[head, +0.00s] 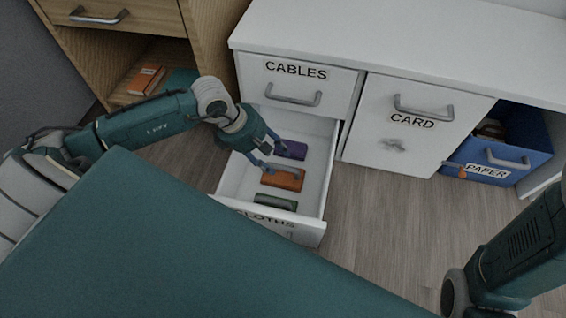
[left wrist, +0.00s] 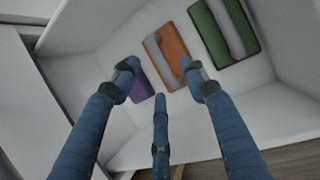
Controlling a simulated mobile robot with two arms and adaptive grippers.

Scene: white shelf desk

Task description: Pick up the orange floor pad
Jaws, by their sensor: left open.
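The orange floor pad (head: 284,180) lies in the middle of the open drawer labelled CLOTHS, with a grey handle on top. In the left wrist view the orange pad (left wrist: 173,42) lies just beyond the fingers, one fingertip overlapping its near end in the picture. My left gripper (head: 268,156) is over the drawer, open and empty, its blue fingers pointing down close to the orange pad. In the left wrist view the gripper (left wrist: 162,78) shows spread fingers with nothing between them. Contact with the pad cannot be told. My right gripper is out of view.
A purple pad (head: 291,149) and a green pad (head: 275,202) lie in the same drawer (head: 317,205) on either side of the orange one. The closed CABLES drawer (head: 296,91) is above. A CARD front (head: 410,125) and blue PAPER bin (head: 510,150) stand right.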

